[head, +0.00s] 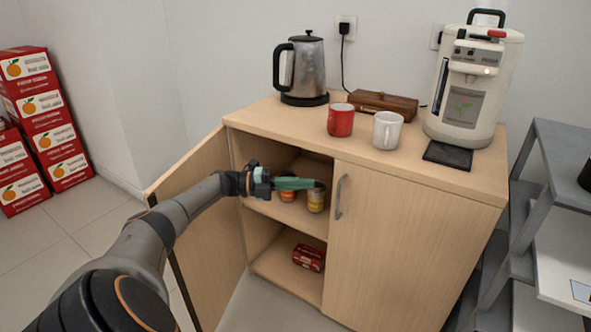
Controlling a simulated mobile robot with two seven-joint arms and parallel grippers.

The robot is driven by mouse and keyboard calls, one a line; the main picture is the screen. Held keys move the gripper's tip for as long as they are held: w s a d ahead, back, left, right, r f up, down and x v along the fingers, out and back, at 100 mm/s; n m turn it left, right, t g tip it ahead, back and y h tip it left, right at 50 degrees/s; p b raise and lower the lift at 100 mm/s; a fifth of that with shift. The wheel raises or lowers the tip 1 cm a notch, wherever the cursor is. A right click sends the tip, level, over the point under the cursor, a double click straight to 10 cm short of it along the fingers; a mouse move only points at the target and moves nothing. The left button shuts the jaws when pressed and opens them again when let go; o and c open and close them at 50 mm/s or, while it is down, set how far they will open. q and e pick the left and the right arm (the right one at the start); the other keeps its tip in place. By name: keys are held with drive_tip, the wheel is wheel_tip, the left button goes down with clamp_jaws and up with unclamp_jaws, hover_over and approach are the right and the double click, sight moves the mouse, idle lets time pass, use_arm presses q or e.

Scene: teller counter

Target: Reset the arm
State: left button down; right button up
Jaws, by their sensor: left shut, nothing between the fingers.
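My left arm reaches in from the lower left. Its gripper (296,183) is shut and empty, with green fingers pointing right, in front of the cabinet's open left half. Behind and just below the fingers, a yellow can (316,198) and an orange can (288,194) stand on the cabinet shelf, partly hidden by the gripper. I cannot tell how close the fingers are to them. My right gripper is not in view.
The cabinet (410,240) has its left door (205,235) open beside my arm. A red package (308,257) lies on its lower level. On top stand a kettle (305,70), red mug (340,120), white mug (387,130), wooden box (385,104) and white machine (470,90). A grey rack (565,150) stands right.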

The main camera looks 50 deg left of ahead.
use_arm(q)
drive_tip(key=shift+s+a+b, duration=0.2)
drive_tip(key=shift+a+b, duration=0.3)
drive_tip(key=shift+a, duration=0.6)
